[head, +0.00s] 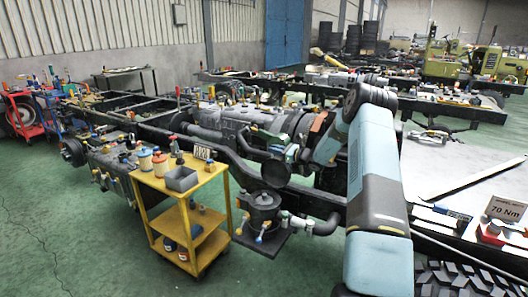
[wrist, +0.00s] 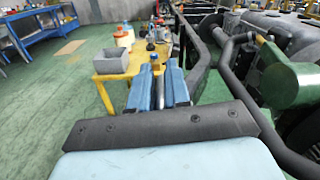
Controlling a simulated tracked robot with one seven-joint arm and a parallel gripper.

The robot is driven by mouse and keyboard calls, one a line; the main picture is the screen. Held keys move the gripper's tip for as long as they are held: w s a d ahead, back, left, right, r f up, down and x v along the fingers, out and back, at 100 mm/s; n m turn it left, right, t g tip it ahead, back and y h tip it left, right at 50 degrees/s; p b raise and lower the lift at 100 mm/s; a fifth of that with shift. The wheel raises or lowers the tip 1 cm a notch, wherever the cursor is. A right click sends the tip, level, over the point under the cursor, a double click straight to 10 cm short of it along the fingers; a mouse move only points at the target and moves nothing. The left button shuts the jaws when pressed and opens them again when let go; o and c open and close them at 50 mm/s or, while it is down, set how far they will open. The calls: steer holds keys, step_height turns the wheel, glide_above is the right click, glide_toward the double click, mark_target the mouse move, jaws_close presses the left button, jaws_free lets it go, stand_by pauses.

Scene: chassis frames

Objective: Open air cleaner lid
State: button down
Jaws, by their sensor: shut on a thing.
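The air cleaner (head: 264,212) is a dark round canister with yellow and blue fittings on a flat plate beside the chassis in the head view. I cannot make out the air cleaner in the wrist view. My gripper (wrist: 158,68) has two blue fingers close together in the wrist view, with a thin grey part between them. That part is too small to name.
A yellow trolley (head: 155,208) stands left of the air cleaner with a grey bin (head: 180,179) and bottles on top; its top also shows ahead in the wrist view (wrist: 118,63). A green cylinder (wrist: 255,85) and dark pipes lie close on the right. Green floor is free at left.

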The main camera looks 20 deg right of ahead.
steer(key=shift+s+a+r, duration=0.15)
steer(key=shift+s+a, duration=0.85)
steer(key=shift+s, duration=0.05)
steer(key=c, duration=1.2)
jaws_free()
steer(key=shift+a, duration=0.1)
steer(key=v, duration=1.4)
steer(key=shift+w, duration=0.15)
